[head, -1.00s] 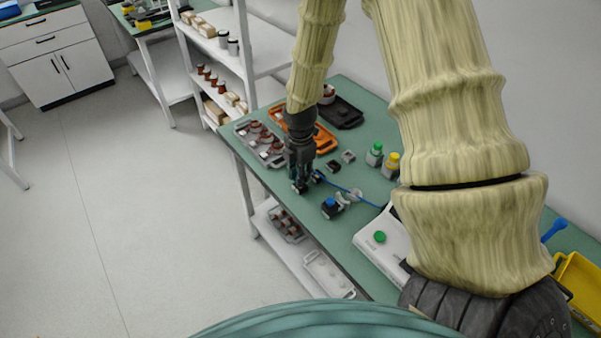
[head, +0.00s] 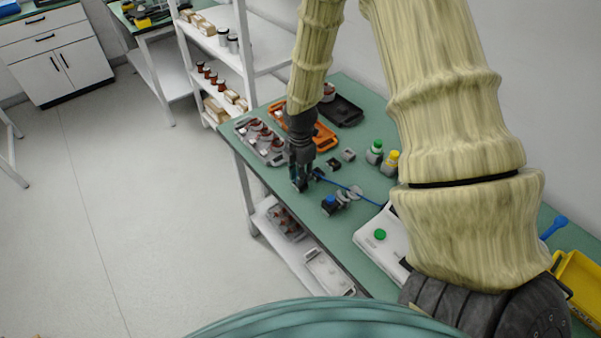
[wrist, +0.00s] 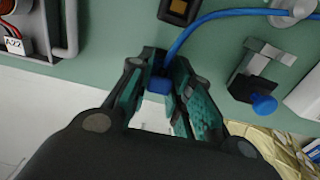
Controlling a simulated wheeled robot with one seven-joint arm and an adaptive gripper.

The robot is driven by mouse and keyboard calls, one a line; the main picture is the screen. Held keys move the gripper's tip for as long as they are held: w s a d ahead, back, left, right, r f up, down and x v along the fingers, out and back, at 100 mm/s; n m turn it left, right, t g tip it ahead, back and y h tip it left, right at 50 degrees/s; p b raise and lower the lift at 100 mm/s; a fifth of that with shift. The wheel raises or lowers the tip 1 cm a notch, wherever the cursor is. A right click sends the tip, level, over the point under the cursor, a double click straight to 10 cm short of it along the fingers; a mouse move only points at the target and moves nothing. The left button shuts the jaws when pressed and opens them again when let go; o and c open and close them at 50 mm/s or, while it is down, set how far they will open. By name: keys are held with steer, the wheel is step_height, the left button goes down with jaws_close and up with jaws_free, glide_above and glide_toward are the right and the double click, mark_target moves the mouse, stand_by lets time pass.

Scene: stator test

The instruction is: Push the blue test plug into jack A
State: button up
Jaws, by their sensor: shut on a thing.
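My gripper (head: 301,180) is over the front edge of the green bench, left of the white test box. In the wrist view my gripper (wrist: 160,85) is shut on the blue test plug (wrist: 159,84), which sits between the fingertips. A blue cable (wrist: 200,22) runs from the plug to the upper right; the cable also shows in the head view (head: 338,184). The white test box (head: 385,240) with a green button stands at the right, partly hidden by my arm. I cannot make out jack A in either view.
A dark clamp with a blue knob (head: 332,203) stands on the bench beside the cable. Grey (head: 258,146) and orange (head: 322,137) trays lie behind my gripper.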

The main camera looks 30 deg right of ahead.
steer(key=o, duration=1)
steer(key=shift+r, duration=0.1)
steer(key=shift+r, duration=5.9)
